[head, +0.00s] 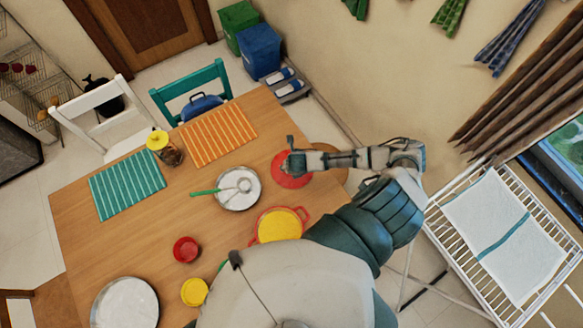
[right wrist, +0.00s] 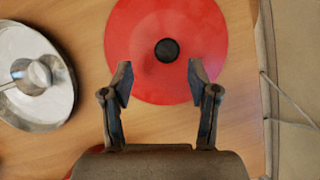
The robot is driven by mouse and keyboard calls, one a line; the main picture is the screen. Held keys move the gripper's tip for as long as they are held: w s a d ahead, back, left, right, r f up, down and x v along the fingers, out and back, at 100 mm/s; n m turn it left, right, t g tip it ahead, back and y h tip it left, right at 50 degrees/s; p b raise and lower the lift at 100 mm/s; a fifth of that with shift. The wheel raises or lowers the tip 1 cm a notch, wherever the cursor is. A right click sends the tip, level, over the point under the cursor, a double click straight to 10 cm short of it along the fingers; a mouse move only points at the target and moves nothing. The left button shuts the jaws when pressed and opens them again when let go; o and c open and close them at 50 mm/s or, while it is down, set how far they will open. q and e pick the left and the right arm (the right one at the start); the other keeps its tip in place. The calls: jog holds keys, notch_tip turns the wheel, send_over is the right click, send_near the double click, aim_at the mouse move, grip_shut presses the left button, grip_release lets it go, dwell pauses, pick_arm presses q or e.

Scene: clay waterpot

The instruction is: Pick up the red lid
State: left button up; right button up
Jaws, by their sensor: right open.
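The red lid (right wrist: 140,50) lies on the wooden table, a round red disc with a dark knob (right wrist: 167,50) at its centre. In the head view the lid (head: 283,178) is partly covered by my right gripper (head: 291,158). In the right wrist view my right gripper (right wrist: 160,80) is open and empty. Its two fingertips overlap the near part of the lid, to either side of the knob and a little short of it. I cannot tell the height of the fingers above the lid. My left gripper does not show.
A metal pan (head: 238,203) with a green-handled ladle is left of the lid. A red pot with yellow inside (head: 279,226) is nearer me. Red (head: 186,249) and yellow (head: 194,292) bowls and striped placemats (head: 128,187) are further left. The table's right edge is close to the lid.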

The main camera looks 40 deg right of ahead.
aim_at(285, 180)
jog(key=f, duration=0.1)
jog(key=d+f, duration=0.1)
jog(key=w+d+f, duration=0.1)
jog(key=shift+f, duration=0.4)
jog(key=shift+w+f, duration=0.15)
jog(key=shift+f, duration=0.2)
jog(key=shift+a+f, duration=0.1)
jog(key=shift+a, duration=0.35)
jog(key=c, duration=0.4)
grip_shut()
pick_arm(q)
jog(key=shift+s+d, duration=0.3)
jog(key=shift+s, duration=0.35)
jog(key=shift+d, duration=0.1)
pick_arm(e)
jog(key=shift+d, duration=0.25)
